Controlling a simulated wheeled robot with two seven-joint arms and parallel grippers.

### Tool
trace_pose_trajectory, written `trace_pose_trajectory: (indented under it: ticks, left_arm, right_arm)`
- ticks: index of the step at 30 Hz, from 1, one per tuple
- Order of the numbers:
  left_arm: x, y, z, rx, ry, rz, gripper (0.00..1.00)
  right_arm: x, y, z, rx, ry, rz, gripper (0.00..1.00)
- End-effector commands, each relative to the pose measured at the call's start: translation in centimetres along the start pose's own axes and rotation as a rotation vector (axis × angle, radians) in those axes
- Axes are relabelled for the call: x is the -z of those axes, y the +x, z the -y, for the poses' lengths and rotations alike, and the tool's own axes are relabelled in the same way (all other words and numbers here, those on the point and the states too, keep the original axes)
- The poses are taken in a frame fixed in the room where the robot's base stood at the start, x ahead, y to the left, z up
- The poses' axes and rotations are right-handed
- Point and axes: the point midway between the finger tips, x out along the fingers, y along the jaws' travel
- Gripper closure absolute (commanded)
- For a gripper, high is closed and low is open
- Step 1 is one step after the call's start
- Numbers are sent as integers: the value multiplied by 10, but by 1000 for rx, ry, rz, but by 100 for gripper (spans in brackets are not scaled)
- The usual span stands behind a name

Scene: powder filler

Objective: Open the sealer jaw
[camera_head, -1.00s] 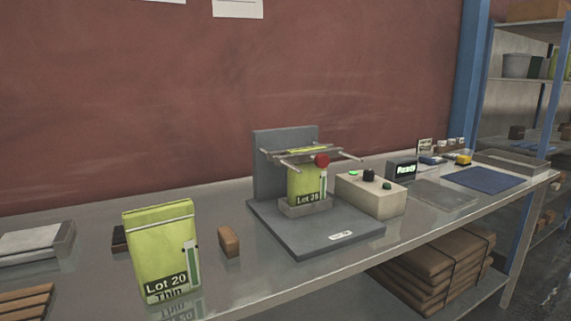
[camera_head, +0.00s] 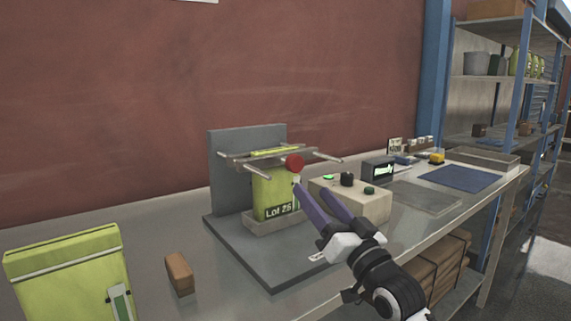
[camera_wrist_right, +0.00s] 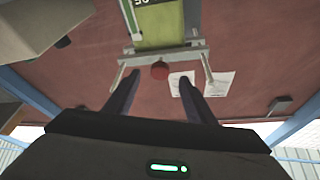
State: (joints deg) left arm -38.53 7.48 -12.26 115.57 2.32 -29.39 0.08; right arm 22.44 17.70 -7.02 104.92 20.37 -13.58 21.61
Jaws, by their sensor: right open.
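The sealer (camera_head: 225,170) stands on the bench with a grey back plate and base. Its jaw (camera_head: 262,155) is a pair of horizontal bars around the top of a green pouch (camera_head: 272,195) marked Lot, with a red knob (camera_head: 294,163) in front. The pouch stands upright in a low holder. My right gripper (camera_head: 312,190) is open and empty, just below and in front of the red knob, apart from it as far as I can tell. In the right wrist view the knob (camera_wrist_right: 160,70) shows beyond and between the two fingers (camera_wrist_right: 158,92). My left gripper is not in view.
A control box (camera_head: 365,203) with buttons and a display (camera_head: 378,169) reading Ready stand right of the sealer. A larger green pouch (camera_head: 70,275) and a brown block (camera_head: 179,273) are at left. A blue mat (camera_head: 460,178) lies farther right.

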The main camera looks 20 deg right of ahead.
Motion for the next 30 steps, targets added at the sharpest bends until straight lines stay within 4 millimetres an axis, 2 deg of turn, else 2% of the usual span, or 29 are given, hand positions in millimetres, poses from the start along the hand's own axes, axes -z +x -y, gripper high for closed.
trace_pose_trajectory:
  ticks: [5, 12, 18, 24, 30]
  left_arm:
    - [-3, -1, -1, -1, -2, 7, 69]
    - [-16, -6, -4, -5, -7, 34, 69]
    - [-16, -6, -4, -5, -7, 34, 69]
    - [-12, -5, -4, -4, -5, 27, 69]
    - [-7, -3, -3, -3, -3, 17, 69]
  right_arm:
    - [10, 16, 1, 7, 7, -18, 50]
    - [11, 61, 2, 7, 4, -17, 50]
    - [10, 91, 2, 6, 4, -15, 50]
    - [9, 105, 2, 6, 3, -14, 50]
    - [9, 106, 2, 6, 4, -14, 50]
